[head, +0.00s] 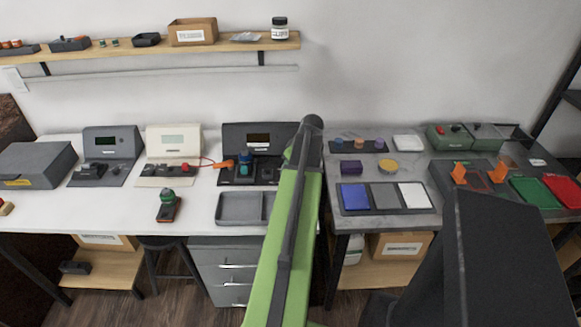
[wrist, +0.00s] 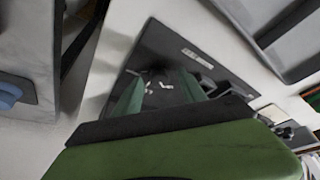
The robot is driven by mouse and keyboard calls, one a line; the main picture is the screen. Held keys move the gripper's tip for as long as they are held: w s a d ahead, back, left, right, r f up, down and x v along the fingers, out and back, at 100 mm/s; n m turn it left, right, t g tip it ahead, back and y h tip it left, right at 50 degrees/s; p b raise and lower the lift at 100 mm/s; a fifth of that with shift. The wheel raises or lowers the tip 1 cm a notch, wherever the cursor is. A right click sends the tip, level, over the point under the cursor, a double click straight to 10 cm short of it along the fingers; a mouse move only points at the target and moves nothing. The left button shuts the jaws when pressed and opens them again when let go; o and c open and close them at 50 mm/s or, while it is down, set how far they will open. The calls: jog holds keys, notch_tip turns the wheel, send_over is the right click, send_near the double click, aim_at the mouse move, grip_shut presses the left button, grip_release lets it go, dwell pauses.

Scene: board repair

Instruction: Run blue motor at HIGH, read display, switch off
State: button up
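The black test station (head: 268,142) stands at the back of the white bench, with a dark display (head: 259,140) on its upright panel. My arm covers the station's right part in the head view, and my gripper is hidden there. In the wrist view my gripper (wrist: 158,82) has two greenish fingers spread apart over a dark base plate (wrist: 157,50) with white marks and small controls. Nothing shows between them. The display's reading is too small to tell.
A cream station (head: 174,140) with a red part and a grey station (head: 111,143) stand to the left. A green-topped device (head: 168,200) and a grey tray (head: 240,208) lie in front. The grey bench (head: 408,222) at right holds coloured pads and bins.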

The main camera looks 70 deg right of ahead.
jog(key=p+v, duration=1.6)
jog(key=v, duration=0.1)
jog(key=shift+s+r, duration=0.15)
